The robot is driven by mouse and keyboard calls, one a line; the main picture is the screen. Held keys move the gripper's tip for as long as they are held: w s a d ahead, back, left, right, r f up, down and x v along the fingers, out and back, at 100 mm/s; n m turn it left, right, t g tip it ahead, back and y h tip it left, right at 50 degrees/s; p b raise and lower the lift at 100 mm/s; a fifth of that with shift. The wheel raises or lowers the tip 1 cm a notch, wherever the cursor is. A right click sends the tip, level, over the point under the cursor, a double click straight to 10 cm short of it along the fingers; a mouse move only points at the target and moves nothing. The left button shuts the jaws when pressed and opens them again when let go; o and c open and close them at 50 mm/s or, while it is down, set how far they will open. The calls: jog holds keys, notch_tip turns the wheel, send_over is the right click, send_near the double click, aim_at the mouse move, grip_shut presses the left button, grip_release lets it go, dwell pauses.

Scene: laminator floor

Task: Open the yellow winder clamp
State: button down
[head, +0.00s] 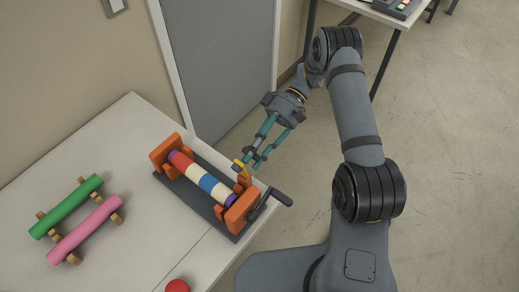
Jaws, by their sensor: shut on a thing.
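The yellow winder clamp (239,165) is a small yellow piece at the right end of the winder, by its orange end block (241,209). The winder's dark base (196,193) carries a roll (207,182) with purple, red, white and blue bands. My gripper (251,164) has teal fingers, reaches down from the upper right and is shut on the yellow clamp. The fingers partly hide the clamp, so its exact angle is hard to tell.
A dark crank handle (282,197) sticks out at the winder's right end. A green roll (66,206) and a pink roll (85,229) lie on wooden supports at the left. A red ball-like thing (178,286) is at the front edge. The table (115,140) is clear behind the rolls.

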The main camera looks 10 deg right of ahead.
jog(key=shift+w+d, duration=0.1)
dwell(0.4)
jog(key=c, duration=1.5)
grip_release()
jog(key=v, duration=1.1)
jog(key=shift+w+d, duration=0.3)
jog(key=shift+d, duration=0.05)
jog(key=shift+x, duration=6.05)
